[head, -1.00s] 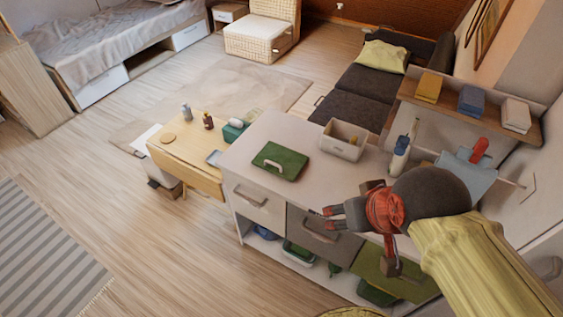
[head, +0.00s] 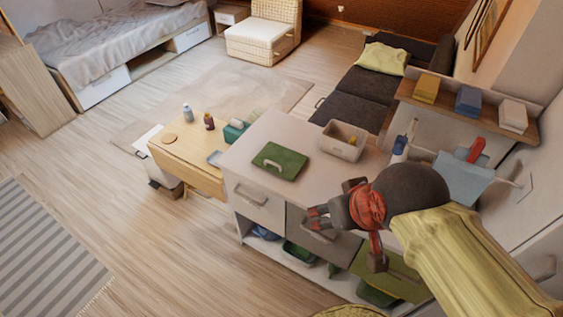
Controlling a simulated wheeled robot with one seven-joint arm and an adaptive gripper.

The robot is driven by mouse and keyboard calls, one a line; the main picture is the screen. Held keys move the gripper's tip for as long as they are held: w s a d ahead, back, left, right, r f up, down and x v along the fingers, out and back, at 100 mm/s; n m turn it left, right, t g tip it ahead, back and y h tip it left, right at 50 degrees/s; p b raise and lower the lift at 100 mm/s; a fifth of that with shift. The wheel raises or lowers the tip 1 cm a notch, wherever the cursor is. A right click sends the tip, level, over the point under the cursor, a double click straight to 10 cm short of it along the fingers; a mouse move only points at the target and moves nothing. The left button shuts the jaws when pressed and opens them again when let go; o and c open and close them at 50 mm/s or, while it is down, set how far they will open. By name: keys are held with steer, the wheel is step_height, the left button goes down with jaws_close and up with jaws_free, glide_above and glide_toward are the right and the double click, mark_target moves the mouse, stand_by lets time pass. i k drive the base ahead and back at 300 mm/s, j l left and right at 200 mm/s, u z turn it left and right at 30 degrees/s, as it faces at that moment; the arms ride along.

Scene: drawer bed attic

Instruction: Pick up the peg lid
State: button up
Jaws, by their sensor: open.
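My gripper (head: 317,217) is open and empty. It hangs in front of the cabinet's front side, right of and nearer than the green piece, and apart from it. My wrist and gripper hide part of the cabinet's right side and its drawer front.
A pale open bin (head: 343,142) with small contents stands behind the green piece. A blue-and-white bottle (head: 399,148) stands to the right. A wooden table (head: 190,163) with bottles and a teal box (head: 236,131) adjoins the cabinet's left. Floor on the left is open.

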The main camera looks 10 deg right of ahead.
mark_target(285, 163)
steer(key=i+l+u, duration=0.2)
steer(key=u, duration=0.25)
steer(key=i+l+u, duration=0.2)
steer(key=u, duration=0.2)
